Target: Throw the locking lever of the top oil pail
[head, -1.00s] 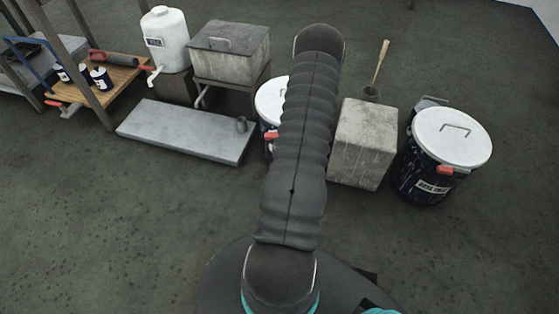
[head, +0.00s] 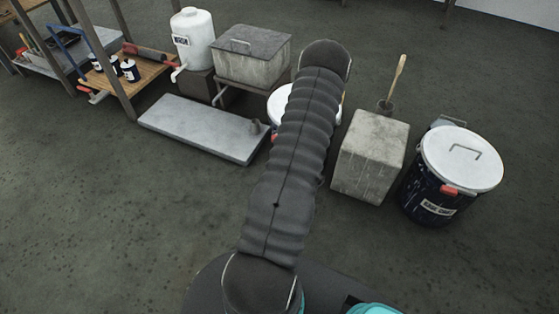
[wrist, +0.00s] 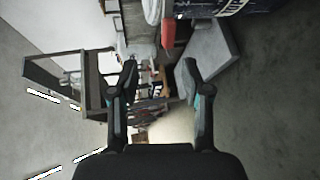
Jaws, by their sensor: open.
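A pail with a white lid (head: 280,102) stands behind my arm in the head view, mostly hidden by it. I cannot read its label there. Another dark pail (head: 426,198) with a white lid, wire handle and red lever (head: 450,190) stands at the right; its label seems to start with "BASE". In the wrist view a dark blue pail (wrist: 222,8) with a partly cut-off label is at the top edge, with a red lever (wrist: 168,36) beside it. I cannot tell which pail is the top oil pail. My gripper (wrist: 159,78) is open and empty, with the red lever beyond its fingertips.
A concrete block (head: 370,160) stands between the pails, with a wooden-handled brush (head: 395,85) behind it. A grey slab (head: 200,130), white tank (head: 192,40), lidded box (head: 250,60) and wooden bench (head: 140,75) are at left. The floor in front is clear.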

